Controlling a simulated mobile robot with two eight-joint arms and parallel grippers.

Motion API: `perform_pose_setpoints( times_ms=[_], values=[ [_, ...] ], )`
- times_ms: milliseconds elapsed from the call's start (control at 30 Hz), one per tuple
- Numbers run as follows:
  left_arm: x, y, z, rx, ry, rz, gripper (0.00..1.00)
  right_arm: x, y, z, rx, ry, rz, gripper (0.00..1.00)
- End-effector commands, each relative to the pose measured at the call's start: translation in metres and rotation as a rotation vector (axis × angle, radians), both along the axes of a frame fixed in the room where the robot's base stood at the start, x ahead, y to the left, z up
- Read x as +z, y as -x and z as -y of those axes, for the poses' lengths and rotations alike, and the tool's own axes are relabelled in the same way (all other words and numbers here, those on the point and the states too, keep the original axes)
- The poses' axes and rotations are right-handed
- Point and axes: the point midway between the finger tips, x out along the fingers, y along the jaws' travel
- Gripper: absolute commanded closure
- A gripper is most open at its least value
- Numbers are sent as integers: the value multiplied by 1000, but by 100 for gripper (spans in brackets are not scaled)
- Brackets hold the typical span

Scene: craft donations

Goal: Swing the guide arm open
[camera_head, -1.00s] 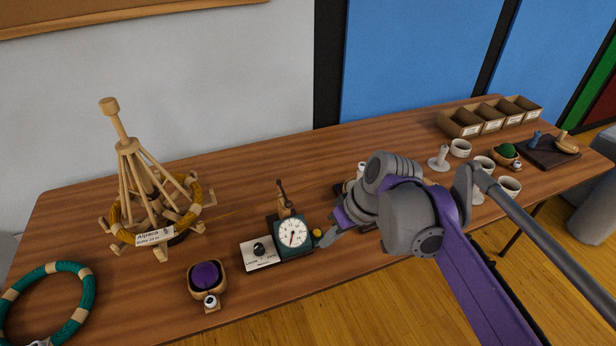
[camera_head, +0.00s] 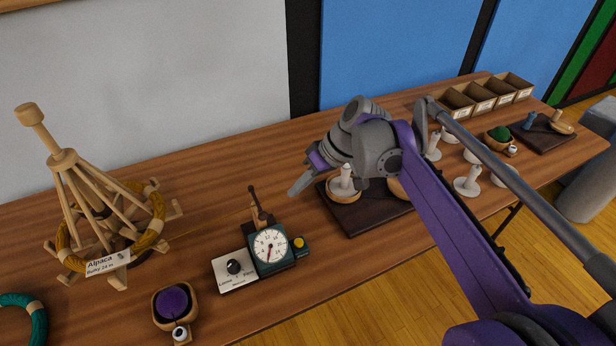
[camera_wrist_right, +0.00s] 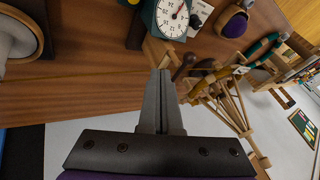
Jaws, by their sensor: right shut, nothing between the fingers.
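The yarn meter (camera_head: 270,248) has a white round dial and a teal case, and stands mid-table at the front. It also shows at the top of the right wrist view (camera_wrist_right: 172,16). Its guide arm (camera_head: 257,203) looks like a thin dark stick with a wooden part, rising behind the dial. My right gripper (camera_head: 295,189) is shut and empty, above the table to the right of the guide arm and apart from it. In the wrist view its closed fingers (camera_wrist_right: 158,76) point toward the wooden part behind the meter; the exact gap is unclear. My left gripper is not in view.
A wooden yarn swift (camera_head: 85,200) stands to the left, with a purple ball in a bowl (camera_head: 174,304) in front. A dark tray (camera_head: 362,221) with bowls lies under my right arm. A yellow button (camera_head: 299,242) sits beside the dial. The table behind the meter is clear.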

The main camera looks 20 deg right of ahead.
Motion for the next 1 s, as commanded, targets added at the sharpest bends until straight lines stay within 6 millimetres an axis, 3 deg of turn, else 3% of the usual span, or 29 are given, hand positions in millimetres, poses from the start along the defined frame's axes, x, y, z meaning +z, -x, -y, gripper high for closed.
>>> perform_pose_setpoints(
  times_ms=[133, 400, 1000],
  values=[
    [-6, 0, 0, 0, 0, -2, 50, -27, -8, -17, 3, -1, 0, 100],
    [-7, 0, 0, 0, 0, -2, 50, -32, 1, -49, 1, 1, 0, 100],
    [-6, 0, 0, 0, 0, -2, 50, -32, 1, -58, -2, 0, 0, 100]
  ],
)
